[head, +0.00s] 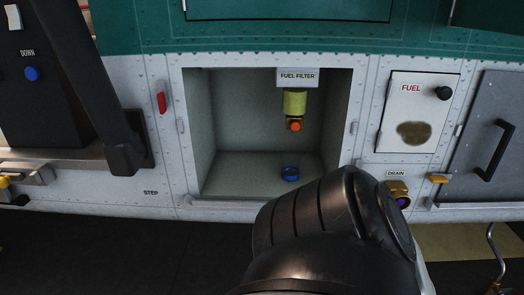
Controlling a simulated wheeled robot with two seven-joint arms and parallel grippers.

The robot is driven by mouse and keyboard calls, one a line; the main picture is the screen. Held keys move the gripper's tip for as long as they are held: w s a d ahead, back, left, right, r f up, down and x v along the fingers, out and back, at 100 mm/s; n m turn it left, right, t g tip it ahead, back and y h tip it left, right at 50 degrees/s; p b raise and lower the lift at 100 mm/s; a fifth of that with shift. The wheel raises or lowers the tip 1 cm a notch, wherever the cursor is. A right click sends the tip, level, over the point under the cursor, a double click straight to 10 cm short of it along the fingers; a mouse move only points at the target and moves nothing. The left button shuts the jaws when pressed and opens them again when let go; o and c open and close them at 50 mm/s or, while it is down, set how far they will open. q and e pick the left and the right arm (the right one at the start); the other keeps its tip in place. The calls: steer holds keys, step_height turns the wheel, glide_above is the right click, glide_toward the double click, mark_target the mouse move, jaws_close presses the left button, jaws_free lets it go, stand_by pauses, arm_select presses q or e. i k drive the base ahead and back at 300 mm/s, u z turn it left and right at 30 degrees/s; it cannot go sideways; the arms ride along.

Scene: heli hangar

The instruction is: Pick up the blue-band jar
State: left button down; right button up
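A small round thing with a blue band (290,173), which appears to be the jar, sits on the floor of the open compartment, right of its middle. It stands below the fuel filter (295,103), with nothing touching it that I can see. Its body is hard to make out beyond the blue band. Neither of my grippers shows in the head view. A bulky black rounded part, apparently a link of my arm, fills the lower middle in front of the compartment's lower right edge.
The compartment (198,130) has a pale frame and an open front. The filter with its orange tip hangs from above under a label. To the right are a fuel panel (418,112), a drain fitting (397,192) and a grey door with a black handle (494,150). A red tab (161,103) is left.

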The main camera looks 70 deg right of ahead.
mark_target(290, 159)
steer(key=i, duration=1.6)
steer(key=z, duration=2.35)
